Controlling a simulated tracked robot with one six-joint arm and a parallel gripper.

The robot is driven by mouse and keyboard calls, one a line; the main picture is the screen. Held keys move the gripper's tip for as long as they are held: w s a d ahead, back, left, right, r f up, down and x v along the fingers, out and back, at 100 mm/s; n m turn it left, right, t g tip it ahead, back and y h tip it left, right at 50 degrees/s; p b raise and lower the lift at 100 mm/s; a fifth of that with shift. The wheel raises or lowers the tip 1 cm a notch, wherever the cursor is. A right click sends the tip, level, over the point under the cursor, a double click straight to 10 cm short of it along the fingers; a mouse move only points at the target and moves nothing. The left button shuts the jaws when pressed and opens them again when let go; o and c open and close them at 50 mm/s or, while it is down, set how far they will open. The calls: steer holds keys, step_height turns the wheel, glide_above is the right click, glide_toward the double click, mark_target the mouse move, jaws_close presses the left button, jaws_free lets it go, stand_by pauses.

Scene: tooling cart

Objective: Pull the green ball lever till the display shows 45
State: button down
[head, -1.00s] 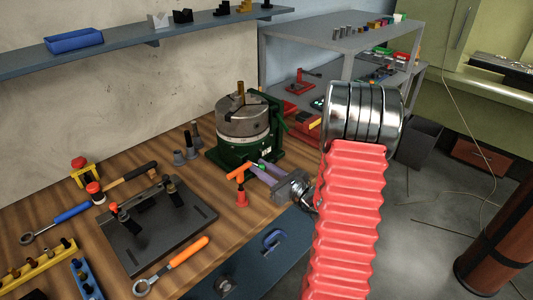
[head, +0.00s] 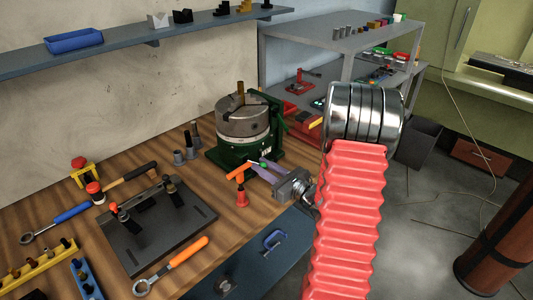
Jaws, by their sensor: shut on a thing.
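The green dividing device (head: 222,158) stands on the wooden bench with a round steel chuck (head: 242,120) on top. A small display with pale marks (head: 266,150) shows on its front, too small to read. The green ball lever (head: 263,165) shows only as a small green spot at the device's front right. My gripper (head: 262,166) reaches in from the right with its purple-grey fingers shut on the ball. The lever's arm is mostly hidden by the fingers and the device.
An orange-handled T-shaped tool (head: 240,179) stands close left of my gripper. A dark fixture plate (head: 155,235) and an orange-handled wrench (head: 180,257) lie nearer.

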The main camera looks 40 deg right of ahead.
steer(key=shift+d, duration=0.1)
steer(key=shift+s+a+f, duration=0.1)
steer(key=shift+s+a, duration=0.15)
steer(key=shift+a, duration=0.55)
steer(key=shift+s+a, duration=0.1)
steer(key=shift+a, duration=0.7)
steer(key=shift+a, duration=0.85)
steer(key=shift+d+f, duration=0.1)
steer(key=shift+d, duration=0.15)
